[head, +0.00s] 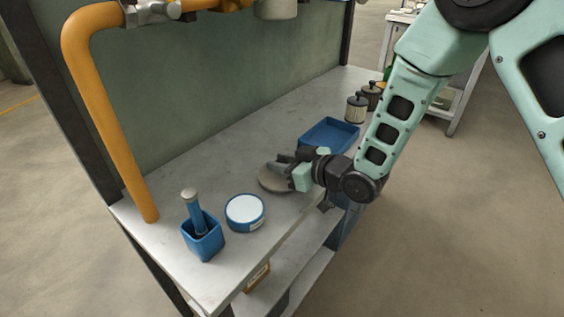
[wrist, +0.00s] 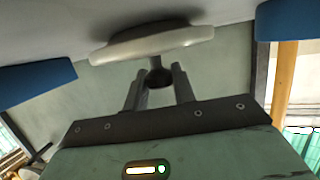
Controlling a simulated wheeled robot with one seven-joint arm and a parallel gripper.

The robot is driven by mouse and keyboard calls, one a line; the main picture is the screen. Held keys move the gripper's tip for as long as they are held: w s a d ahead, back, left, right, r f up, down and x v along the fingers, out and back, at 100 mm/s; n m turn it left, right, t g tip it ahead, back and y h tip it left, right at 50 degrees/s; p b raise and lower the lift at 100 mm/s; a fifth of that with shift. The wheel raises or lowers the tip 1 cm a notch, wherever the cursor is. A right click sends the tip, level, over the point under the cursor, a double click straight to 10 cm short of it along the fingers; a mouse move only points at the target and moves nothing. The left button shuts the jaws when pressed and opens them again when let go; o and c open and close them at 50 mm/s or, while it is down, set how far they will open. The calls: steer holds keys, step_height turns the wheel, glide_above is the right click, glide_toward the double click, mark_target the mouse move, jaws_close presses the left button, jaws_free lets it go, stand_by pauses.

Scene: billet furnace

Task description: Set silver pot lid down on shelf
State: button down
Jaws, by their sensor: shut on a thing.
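The silver pot lid (head: 272,184) is a grey disc low over the grey shelf top (head: 205,165), between a blue tray and a round blue tin. My gripper (head: 282,166) reaches in from the right and is shut on the lid's knob, partly covering the lid. In the wrist view the picture is upside down. There the lid (wrist: 150,45) shows edge-on, nearly level, with its dark knob (wrist: 158,78) between my two fingers. A dark shadow lies between lid and shelf surface. I cannot tell whether they touch.
The round blue tin (head: 246,212) and a blue square pot (head: 203,240) stand at the near left. The blue tray (head: 328,135) and several small jars (head: 356,108) are at the right. An orange pipe (head: 103,110) rises by the green wall. The shelf behind the lid is clear.

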steer(key=c, duration=1.1)
jaws_free()
steer(key=shift+c, duration=0.2)
steer(key=shift+d+r+p, duration=0.15)
steer(key=shift+r+p, duration=0.05)
steer(key=shift+p, duration=0.1)
steer(key=v, duration=1.2)
steer(key=s+d+r+m+g+h, duration=0.1)
steer(key=s+r+g+h, duration=0.1)
steer(key=s, duration=0.6)
steer(key=s+d+r+m+g+h, duration=0.1)
steer(key=s+d+g+h, duration=0.1)
steer(key=s+g+h, duration=0.2)
steer(key=s+d+r+g+h, duration=0.1)
steer(key=s+h, duration=0.4)
steer(key=s, duration=0.6)
steer(key=shift+s+d+r+m+g, duration=0.2)
steer(key=shift+s+r+m+g, duration=0.2)
steer(key=shift+r+g, duration=0.55)
